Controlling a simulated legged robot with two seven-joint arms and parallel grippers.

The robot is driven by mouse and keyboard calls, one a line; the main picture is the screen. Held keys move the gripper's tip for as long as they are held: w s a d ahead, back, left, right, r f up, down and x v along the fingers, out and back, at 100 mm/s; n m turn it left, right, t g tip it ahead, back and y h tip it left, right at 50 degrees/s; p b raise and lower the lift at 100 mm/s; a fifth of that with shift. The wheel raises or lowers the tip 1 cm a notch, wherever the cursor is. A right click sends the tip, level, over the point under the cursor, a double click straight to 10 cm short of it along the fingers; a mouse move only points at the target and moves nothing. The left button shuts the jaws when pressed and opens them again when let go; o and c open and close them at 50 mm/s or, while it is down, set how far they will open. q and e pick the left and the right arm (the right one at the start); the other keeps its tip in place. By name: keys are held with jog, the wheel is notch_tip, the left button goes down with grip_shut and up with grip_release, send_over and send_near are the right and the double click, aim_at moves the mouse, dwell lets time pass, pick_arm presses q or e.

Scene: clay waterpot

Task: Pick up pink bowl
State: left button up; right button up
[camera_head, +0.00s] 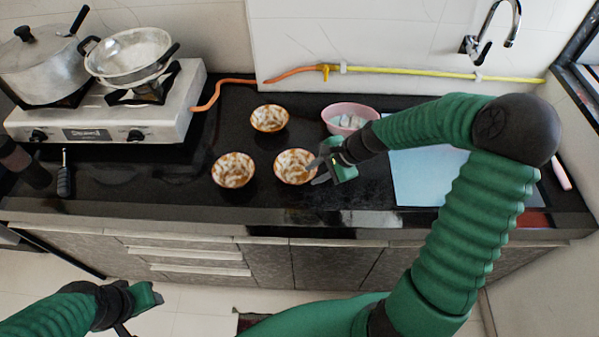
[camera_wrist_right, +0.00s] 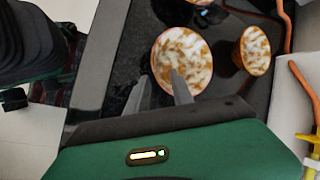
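The pink bowl (camera_head: 350,117) is a pale pink basin with whitish contents, standing at the back of the black counter, left of the sink area. My right forearm passes close by it on the right. My right gripper (camera_head: 316,171) is at the right rim of a brown-and-white patterned bowl (camera_head: 294,166), in front of the pink bowl. In the right wrist view its two grey fingers (camera_wrist_right: 161,74) are apart, one over the patterned bowl's (camera_wrist_right: 190,55) inside and one outside its rim. Contact is unclear. My left gripper (camera_head: 138,306) is low at the left, before the cabinets; its fingers barely show.
Two more patterned bowls, one at the back (camera_head: 269,118) and one at the left (camera_head: 233,170), stand nearby. A gas stove (camera_head: 110,125) with pots is at the left. An orange hose (camera_head: 215,90) runs along the back. A light blue board (camera_head: 425,175) lies at the right.

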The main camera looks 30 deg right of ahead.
aim_at(311, 177)
jog(key=a+f, duration=0.1)
jog(key=w+a+f, duration=0.1)
jog(key=a, duration=0.1)
jog(key=shift+f+b, duration=0.35)
jog(key=shift+f, duration=0.05)
jog(key=shift+w+d+f, duration=0.2)
jog(key=shift+d+f, duration=0.15)
jog(key=shift+f, duration=0.15)
jog(key=shift+w+d+f, duration=0.15)
jog(key=shift+d+f, duration=0.2)
jog(key=shift+f, duration=0.1)
jog(key=shift+w+d+f, duration=0.1)
jog(key=shift+w+d, duration=0.05)
jog(key=shift+d, duration=0.15)
jog(key=shift+a, duration=0.35)
jog(key=c, duration=0.4)
jog(key=shift+a+r, duration=0.25)
jog(key=shift+a, duration=0.05)
grip_shut()
jog(key=shift+a, duration=0.25)
jog(key=shift+d+f, duration=0.1)
jog(key=shift+d, duration=0.4)
pick_arm(q)
jog(key=shift+s+a+f, duration=0.2)
jog(key=shift+a+f, duration=0.15)
jog(key=shift+f, duration=0.05)
pick_arm(e)
jog(key=shift+a, duration=0.1)
